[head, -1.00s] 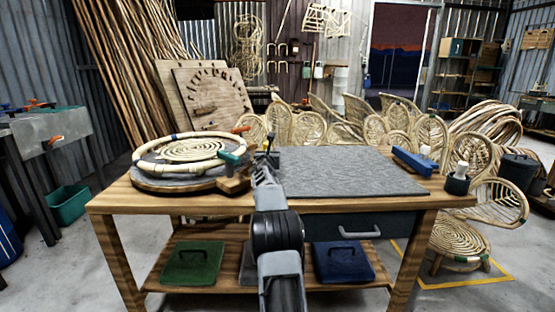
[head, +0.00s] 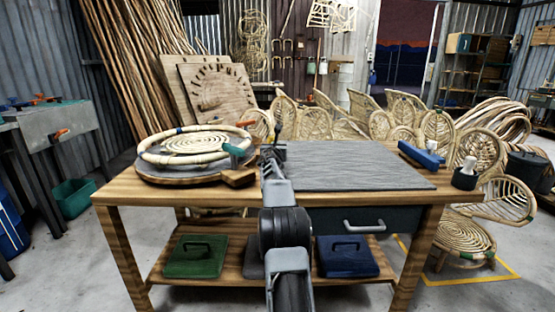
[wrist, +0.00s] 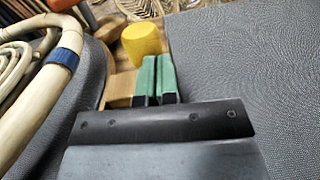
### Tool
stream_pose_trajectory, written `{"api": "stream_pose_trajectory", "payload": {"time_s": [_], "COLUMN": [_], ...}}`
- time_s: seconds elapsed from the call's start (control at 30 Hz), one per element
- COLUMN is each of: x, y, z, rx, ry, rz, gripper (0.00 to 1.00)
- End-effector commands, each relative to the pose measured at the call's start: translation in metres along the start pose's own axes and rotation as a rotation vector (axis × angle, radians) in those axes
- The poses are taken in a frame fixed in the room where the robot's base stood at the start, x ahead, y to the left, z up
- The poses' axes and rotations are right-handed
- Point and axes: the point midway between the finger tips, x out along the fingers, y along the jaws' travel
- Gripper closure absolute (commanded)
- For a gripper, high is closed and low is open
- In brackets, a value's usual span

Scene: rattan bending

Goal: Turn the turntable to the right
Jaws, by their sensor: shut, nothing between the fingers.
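The turntable (head: 160,179) is a round grey-topped disc with a wooden rim at the left of the workbench. A pale rattan ring (head: 150,158) with blue bands lies on it around a woven spiral; the ring also shows at the left of the wrist view (wrist: 22,125). A wooden block (head: 238,178) juts from the turntable's right side. My gripper (head: 272,150) is right of the turntable, at the mat's left edge. Its green fingertips (wrist: 156,76) are together and empty, beside a wooden piece (wrist: 121,88) with a yellow knob (wrist: 141,40). Whether they touch it I cannot tell.
A grey mat (head: 350,165) covers the middle and right of the bench (head: 120,190). A blue tool (head: 420,155) and a dark cup (head: 465,180) stand at its right. Rattan chairs stand behind.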

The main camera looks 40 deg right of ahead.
Motion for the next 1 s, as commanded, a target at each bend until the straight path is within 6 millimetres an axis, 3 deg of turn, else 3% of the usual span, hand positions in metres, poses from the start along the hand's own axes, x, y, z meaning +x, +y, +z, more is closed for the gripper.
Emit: {"api": "stream_pose_trajectory", "payload": {"time_s": [0.2,0.6,1.0], "x": [-0.034,-0.101,-0.127], "y": [-0.003,-0.012,-0.021], "z": [-0.008,-0.001,-0.002], "rx": [0.0,-0.002,-0.002], "ry": [0.001,0.008,0.009], "rz": [0.002,0.013,0.01], "gripper": [1.0,1.0,1.0]}}
